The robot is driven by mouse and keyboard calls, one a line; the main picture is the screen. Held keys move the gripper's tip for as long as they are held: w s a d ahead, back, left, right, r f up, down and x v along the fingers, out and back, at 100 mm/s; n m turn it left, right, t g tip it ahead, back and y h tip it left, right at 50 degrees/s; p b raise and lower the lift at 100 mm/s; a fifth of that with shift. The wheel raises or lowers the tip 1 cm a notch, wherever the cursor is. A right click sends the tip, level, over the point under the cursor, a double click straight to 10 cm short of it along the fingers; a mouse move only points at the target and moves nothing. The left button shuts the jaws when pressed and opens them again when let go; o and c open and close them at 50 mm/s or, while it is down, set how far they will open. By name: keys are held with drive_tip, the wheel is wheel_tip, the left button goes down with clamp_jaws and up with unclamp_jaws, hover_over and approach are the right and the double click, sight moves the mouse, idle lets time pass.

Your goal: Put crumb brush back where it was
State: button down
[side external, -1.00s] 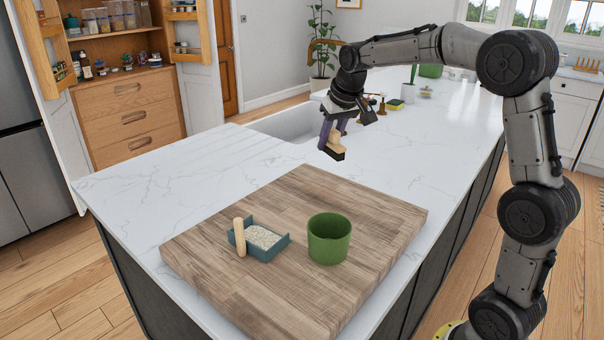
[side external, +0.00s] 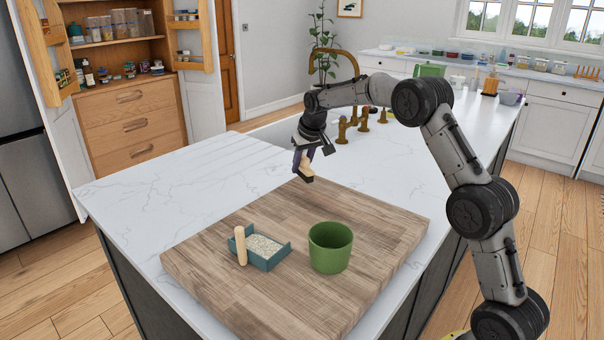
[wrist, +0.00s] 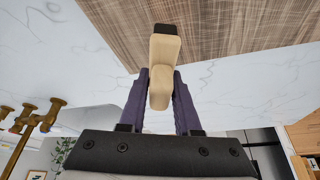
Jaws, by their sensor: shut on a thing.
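The crumb brush (wrist: 162,75) has a pale wooden body and a dark bristle end. My gripper (side external: 302,160) is shut on it, with a purple finger on each side in the wrist view (wrist: 160,85). The brush (side external: 305,170) hangs above the far edge of the wooden board (side external: 375,215), its dark end pointing down. A teal dustpan (side external: 272,261) with pale crumbs and an upright wooden handle sits on the near left part of the board. A green pot (side external: 330,250) stands to its right. I cannot tell whether the brush touches the board.
The white marble counter (side external: 170,180) is clear to the left of the board. The sink (side external: 280,133) and brass taps (side external: 363,120) lie behind my gripper. The far counter (side external: 450,60) holds several jars.

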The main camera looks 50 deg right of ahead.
sight(302, 173)
drive_tip(key=shift+f, duration=1.35)
drive_tip(key=shift+s+f, duration=0.1)
drive_tip(key=c, duration=0.6)
unclamp_jaws()
drive_tip(key=shift+f, duration=0.1)
